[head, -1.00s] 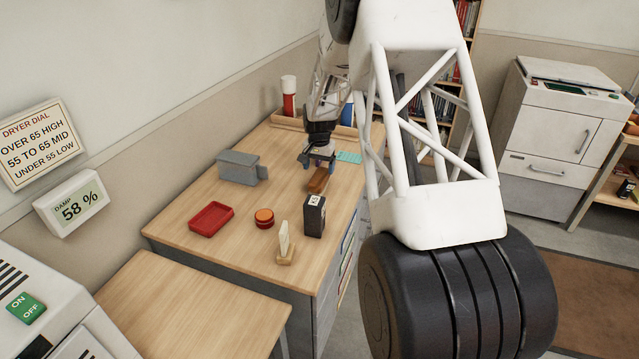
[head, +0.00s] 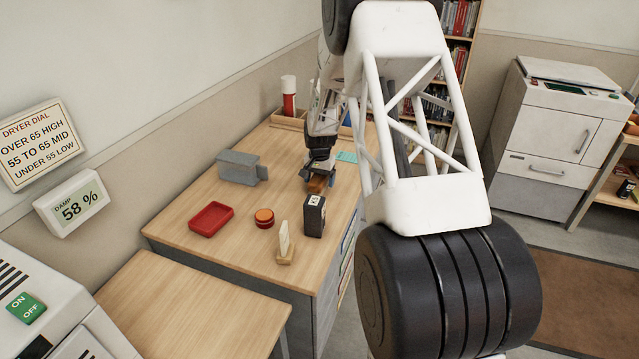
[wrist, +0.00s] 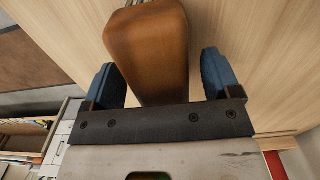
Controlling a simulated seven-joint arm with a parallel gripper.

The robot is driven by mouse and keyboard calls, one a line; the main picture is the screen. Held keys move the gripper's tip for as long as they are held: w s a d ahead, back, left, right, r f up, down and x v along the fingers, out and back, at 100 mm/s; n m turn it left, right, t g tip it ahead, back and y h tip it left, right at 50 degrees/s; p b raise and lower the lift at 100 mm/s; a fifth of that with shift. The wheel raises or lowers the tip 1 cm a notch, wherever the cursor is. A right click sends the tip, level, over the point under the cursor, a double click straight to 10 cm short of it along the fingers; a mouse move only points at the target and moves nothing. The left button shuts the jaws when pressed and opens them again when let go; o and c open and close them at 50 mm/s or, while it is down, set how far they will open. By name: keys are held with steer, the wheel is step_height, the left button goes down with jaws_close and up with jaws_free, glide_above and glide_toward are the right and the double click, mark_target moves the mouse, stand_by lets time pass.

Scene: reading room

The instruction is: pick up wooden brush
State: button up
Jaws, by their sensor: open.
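The wooden brush (head: 318,185) lies on the desk top, partly hidden under my gripper in the head view. In the wrist view its brown, rounded wooden body (wrist: 148,45) lies between the two fingers. My gripper (head: 319,177) is open and low over the brush. In the wrist view its blue-padded fingers (wrist: 160,82) stand one on each side of the brush, with a visible gap at the right finger.
On the desk (head: 180,228) a black labelled box (head: 314,217) stands close in front of the brush. A grey metal block (head: 238,168), red tray (head: 211,219), round red-orange tin (head: 264,218) and upright cream piece on a wooden base (head: 285,245) stand nearby. A teal item (head: 346,157) lies behind.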

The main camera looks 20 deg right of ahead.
steer(key=shift+f, duration=0.6)
steer(key=shift+c, duration=0.5)
steer(key=c, duration=1)
